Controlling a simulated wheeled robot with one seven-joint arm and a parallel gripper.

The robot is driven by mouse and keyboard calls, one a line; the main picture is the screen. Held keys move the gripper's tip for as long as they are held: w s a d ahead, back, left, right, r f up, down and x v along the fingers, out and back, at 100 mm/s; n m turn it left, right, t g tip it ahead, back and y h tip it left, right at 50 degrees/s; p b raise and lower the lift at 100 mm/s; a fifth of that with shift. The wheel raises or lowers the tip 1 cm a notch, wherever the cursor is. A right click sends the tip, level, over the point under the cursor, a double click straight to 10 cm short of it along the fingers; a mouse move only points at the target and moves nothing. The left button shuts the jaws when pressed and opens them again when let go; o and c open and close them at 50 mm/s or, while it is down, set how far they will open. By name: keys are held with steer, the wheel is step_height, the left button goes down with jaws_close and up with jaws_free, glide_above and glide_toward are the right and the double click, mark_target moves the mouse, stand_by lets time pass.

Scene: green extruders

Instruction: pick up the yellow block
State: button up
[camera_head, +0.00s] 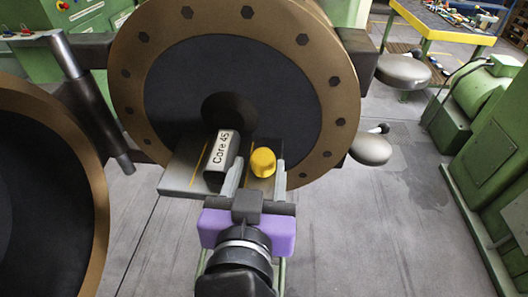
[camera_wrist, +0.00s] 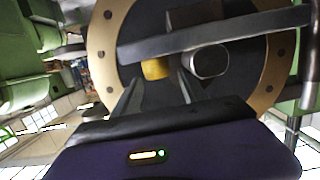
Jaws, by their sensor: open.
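The yellow block (camera_head: 263,162), a small rounded piece, sits at the right part of a grey plate (camera_head: 180,180) in front of a large dark disc. It also shows in the wrist view (camera_wrist: 154,69), beyond the fingertips. My gripper (camera_head: 260,170), with a purple body and two grey fingers, is open. Its fingers point at the block, one on each side in the picture. I cannot tell whether the block is within the fingers' reach or just past the tips. In the wrist view the gripper (camera_wrist: 156,88) shows nothing held.
A dark part labelled "Core 45" (camera_head: 224,150) lies close to the left of the block, near the left finger. The brown-rimmed disc (camera_head: 325,85) rises behind. Another big disc (camera_head: 85,165) stands left. Green machines (camera_head: 500,150) stand right. The grey floor (camera_head: 390,230) at right is clear.

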mark_target(265, 149)
steer(key=w, duration=0.2)
steer(key=w+p, duration=0.1)
steer(key=w, duration=0.1)
steer(key=w+f+p, duration=0.1)
steer(key=w, duration=0.1)
steer(key=shift+d, duration=0.3)
steer(key=shift+w+f, duration=0.2)
steer(key=shift+w, duration=0.4)
jaws_close()
